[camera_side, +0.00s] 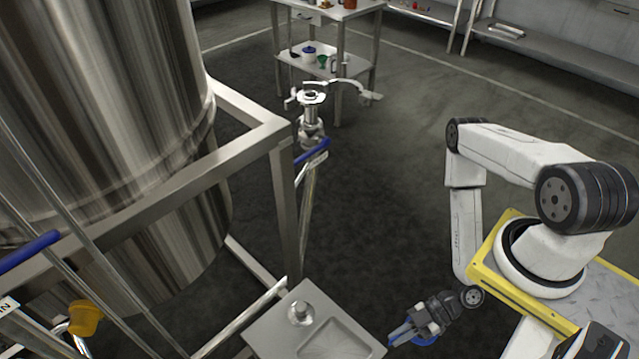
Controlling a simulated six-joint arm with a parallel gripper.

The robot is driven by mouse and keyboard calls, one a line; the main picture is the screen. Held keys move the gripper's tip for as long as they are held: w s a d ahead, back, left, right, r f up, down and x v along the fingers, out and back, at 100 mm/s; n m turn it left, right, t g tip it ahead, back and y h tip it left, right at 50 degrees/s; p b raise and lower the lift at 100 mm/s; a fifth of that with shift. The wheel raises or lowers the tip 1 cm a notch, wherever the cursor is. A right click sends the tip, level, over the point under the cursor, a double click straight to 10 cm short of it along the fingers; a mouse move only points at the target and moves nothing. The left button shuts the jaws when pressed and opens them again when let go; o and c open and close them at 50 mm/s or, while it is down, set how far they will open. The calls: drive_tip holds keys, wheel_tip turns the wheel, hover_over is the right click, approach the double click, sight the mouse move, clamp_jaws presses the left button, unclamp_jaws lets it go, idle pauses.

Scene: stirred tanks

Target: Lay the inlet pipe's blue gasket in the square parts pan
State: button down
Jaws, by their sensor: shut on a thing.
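My gripper (402,335) is low at the bottom of the view, to the right of the steel stand. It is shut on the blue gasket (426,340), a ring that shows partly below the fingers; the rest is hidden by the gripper. The square parts pan (345,341) shows as a shallow square recess in the steel stand top (266,325), left of my gripper, and its visible floor looks empty. The gasket is apart from the pan, to its right. The inlet pipe (311,112) stands upright in the middle, with a clamp (346,85) spread open at its top.
A round metal fitting (300,313) stands on the stand top beside the pan. A large steel tank (100,110) and its frame (190,185) fill the left. A blue handle (312,152) sits below the pipe. Open floor lies in the middle.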

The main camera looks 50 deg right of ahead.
drive_tip(key=shift+w, duration=0.1)
drive_tip(key=w+a+f, duration=0.5)
drive_tip(key=w+f, duration=0.4)
drive_tip(key=w, duration=0.3)
drive_tip(key=shift+a+f, duration=0.2)
idle(0.8)
drive_tip(key=shift+w, duration=0.15)
drive_tip(key=shift+w+a+f, duration=0.15)
drive_tip(key=shift+w+f, duration=0.05)
drive_tip(key=shift+f, duration=1.65)
drive_tip(key=shift+f, duration=0.35)
